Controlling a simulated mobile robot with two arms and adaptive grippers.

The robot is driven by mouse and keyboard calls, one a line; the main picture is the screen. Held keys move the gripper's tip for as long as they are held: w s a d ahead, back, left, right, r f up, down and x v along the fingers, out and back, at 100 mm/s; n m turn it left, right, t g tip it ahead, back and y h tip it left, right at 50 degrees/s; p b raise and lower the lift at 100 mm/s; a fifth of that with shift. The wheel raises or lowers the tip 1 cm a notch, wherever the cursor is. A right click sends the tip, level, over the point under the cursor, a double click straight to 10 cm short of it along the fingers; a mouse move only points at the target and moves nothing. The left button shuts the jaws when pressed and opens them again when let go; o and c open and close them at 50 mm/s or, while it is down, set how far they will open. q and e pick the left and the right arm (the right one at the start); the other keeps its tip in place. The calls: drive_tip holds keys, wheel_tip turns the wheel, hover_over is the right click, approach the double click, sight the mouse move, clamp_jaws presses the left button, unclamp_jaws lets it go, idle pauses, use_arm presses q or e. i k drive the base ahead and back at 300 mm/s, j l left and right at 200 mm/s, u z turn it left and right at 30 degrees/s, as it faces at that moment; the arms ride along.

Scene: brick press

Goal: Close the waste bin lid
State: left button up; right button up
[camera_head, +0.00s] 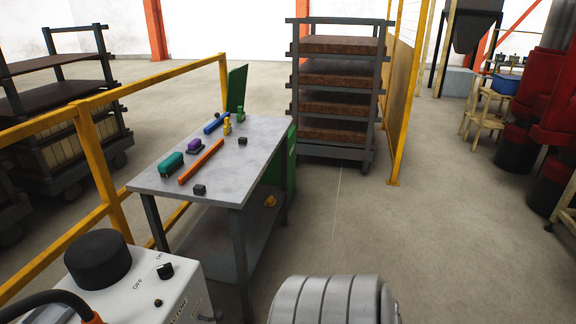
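The green waste bin (291,165) stands behind the far right end of the metal table, mostly hidden by it. A strip of its body shows along the table's right side. Its green lid (237,88) stands upright, open, at the far left end of the table. Neither of my grippers is in view.
The table (225,155) holds brushes, an orange bar (201,162) and small black blocks. Yellow railing (95,150) runs along its left. A brick rack (338,90) stands behind. A white control box (135,285) is at bottom left.

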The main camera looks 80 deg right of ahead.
sight(238, 77)
drive_tip(key=l+z, duration=0.45)
drive_tip(key=i+l+z, duration=0.15)
drive_tip(key=z, duration=0.35)
drive_tip(key=i+l+z, duration=0.15)
drive_tip(key=l+z, duration=0.3)
drive_tip(key=i+l+z, duration=0.15)
drive_tip(key=i+l, duration=0.35)
drive_tip(key=i+l+z, duration=0.2)
drive_tip(key=i+l, duration=0.35)
drive_tip(key=i+l+z, duration=0.15)
drive_tip(key=i+l, duration=0.25)
drive_tip(key=i, duration=0.15)
drive_tip(key=i+l, duration=0.1)
drive_tip(key=l, duration=0.2)
drive_tip(key=i+l+u, duration=0.1)
drive_tip(key=l, duration=0.2)
drive_tip(key=i+l+u, duration=0.1)
drive_tip(key=l, duration=0.2)
drive_tip(key=l+u, duration=0.3)
drive_tip(key=l, duration=0.75)
drive_tip(key=i+l, duration=0.5)
drive_tip(key=i+j+u, duration=0.05)
